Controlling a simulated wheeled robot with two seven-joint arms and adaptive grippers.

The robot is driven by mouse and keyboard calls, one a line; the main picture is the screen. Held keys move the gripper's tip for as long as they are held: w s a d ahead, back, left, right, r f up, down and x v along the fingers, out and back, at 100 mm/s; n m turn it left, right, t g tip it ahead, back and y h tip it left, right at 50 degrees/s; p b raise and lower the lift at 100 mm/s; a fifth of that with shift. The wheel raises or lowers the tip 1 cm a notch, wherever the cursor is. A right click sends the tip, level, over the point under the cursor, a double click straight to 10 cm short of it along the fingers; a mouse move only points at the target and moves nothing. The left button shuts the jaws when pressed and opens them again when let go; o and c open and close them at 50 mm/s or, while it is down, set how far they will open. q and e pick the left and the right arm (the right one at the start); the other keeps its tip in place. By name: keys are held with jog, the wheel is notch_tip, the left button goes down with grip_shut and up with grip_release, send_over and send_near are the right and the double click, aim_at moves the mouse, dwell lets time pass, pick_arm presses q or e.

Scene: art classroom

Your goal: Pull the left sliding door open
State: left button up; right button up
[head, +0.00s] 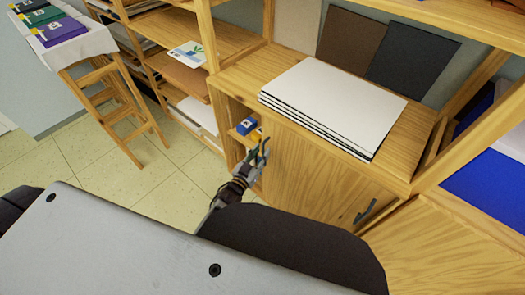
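A low wooden cabinet has a plain wooden door panel (310,172) on its front. A dark bar handle (365,211) sits near the panel's right end. To the left of the panel an open gap shows the inside, with a small blue box (246,125) on a shelf. My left gripper (259,152) is at this gap, by the panel's left edge. Its fingers overlap the edge in the picture; I cannot tell whether they touch it or how far apart they are. No separate left door handle shows there. My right gripper is not in view.
A stack of white boards (333,105) lies on the cabinet top. Open shelves (190,75) with papers stand to the left. A wooden stool (112,95) stands further left, with clear tiled floor (125,185) in front. A blue panel (488,190) is at the right.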

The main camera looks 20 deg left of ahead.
pick_arm(q)
jog(key=s+a, duration=0.1)
jog(key=s, duration=0.8)
jog(key=shift+a, duration=0.4)
jog(key=shift+s, duration=0.1)
dwell(0.5)
